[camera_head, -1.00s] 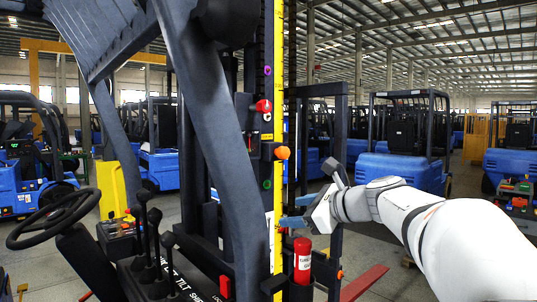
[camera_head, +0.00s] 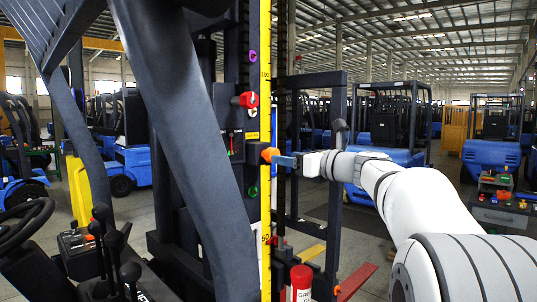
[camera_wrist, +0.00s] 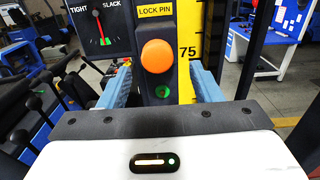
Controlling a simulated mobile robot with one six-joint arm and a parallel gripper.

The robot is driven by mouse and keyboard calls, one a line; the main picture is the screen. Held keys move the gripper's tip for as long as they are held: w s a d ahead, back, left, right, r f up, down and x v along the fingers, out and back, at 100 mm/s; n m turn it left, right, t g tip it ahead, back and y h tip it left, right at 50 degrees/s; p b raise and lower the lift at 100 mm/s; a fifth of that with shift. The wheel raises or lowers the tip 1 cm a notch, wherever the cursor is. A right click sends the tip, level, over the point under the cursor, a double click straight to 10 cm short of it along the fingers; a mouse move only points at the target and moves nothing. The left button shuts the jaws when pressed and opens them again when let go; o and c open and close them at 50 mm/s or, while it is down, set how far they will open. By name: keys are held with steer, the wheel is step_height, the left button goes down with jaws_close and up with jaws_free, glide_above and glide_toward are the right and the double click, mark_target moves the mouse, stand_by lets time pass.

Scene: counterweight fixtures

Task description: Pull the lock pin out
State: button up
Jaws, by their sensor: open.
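The lock pin's round orange knob (camera_wrist: 157,56) sits on a dark post under a yellow LOCK PIN label (camera_wrist: 156,10) in the wrist view. It also shows in the head view (camera_head: 268,155), beside the yellow scale. My gripper (camera_wrist: 160,80) is open, its blue fingers left and right of the knob, with visible space on both sides. In the head view my gripper (camera_head: 284,160) is level with the knob and close to its right side. Whether the fingers reach past the knob is hard to tell.
A TIGHT/SLACK gauge (camera_wrist: 101,27) has its needle pointing down, near the green mark. The yellow scale (camera_wrist: 187,60) stands just right of the knob. A red-and-white knob (camera_head: 248,100) and a green ring (camera_head: 253,191) are on the mast. A red cylinder (camera_head: 301,281) stands below.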

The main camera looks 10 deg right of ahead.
steer(key=p+x, duration=0.1)
steer(key=x, duration=0.4)
steer(key=shift+w+a+f, duration=0.1)
steer(key=shift+w+a, duration=0.1)
steer(key=shift+w, duration=0.1)
steer(key=shift+a, duration=0.25)
steer(key=shift+c, duration=0.5)
jaws_close()
